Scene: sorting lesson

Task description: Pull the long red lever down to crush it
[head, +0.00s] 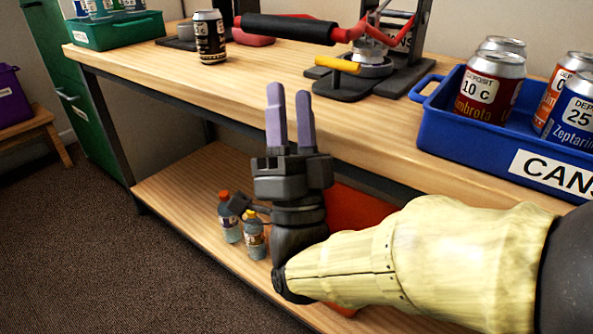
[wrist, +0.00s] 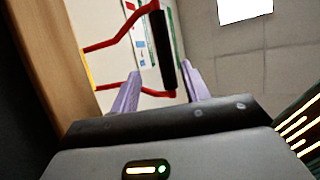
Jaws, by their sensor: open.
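The can crusher (head: 412,75) stands on the bench top at the back. Its long red lever (head: 345,33) reaches left and ends in a thick black grip (head: 287,28). In the wrist view the red lever (wrist: 118,33) frames the black grip (wrist: 162,50), which appears ahead, between my fingers in the picture. My gripper (head: 289,92) is open and empty, its two lilac fingers pointing up in front of the bench edge. It is below the grip in the head view and apart from it. A silver round part shows at the crusher's base; I cannot tell whether it is a can.
A black can (head: 209,38) stands left of the crusher. A blue crate (head: 437,129) marked CANS holds several cans at right. A green bin (head: 118,32) sits at far left. Small bottles (head: 230,222) stand on the lower shelf (head: 180,190). A yellow handle (head: 338,64) sticks out at the crusher's base.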

